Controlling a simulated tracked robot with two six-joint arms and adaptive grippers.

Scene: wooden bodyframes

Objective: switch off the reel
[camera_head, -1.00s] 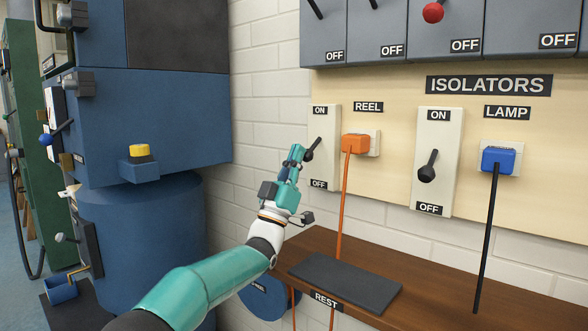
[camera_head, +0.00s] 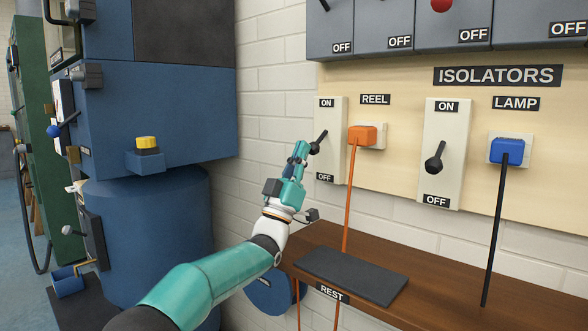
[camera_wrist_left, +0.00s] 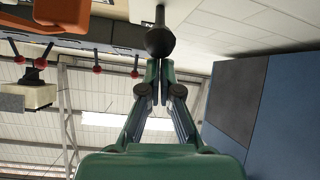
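The reel isolator (camera_head: 330,165) is a cream plate on the wall board, marked ON at the top and OFF at the bottom. Its black lever (camera_head: 316,148) slants from mid-plate down-left to a knob; I cannot tell its exact setting. My left gripper (camera_head: 302,148) is just left of the knob, its narrow fingers pointing up at it. In the left wrist view the fingertips (camera_wrist_left: 158,80) are together with nothing seen between them. The black knob (camera_wrist_left: 160,42) is just beyond the tips; contact is unclear. My right gripper is not in view.
An orange plug (camera_head: 362,136) with a hanging cord is right of the reel isolator. The lamp isolator (camera_head: 455,125) and blue plug (camera_head: 508,151) are farther right. A brown shelf (camera_head: 450,298) with a dark rest pad (camera_head: 350,277) lies below. A blue machine (camera_head: 170,100) stands left.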

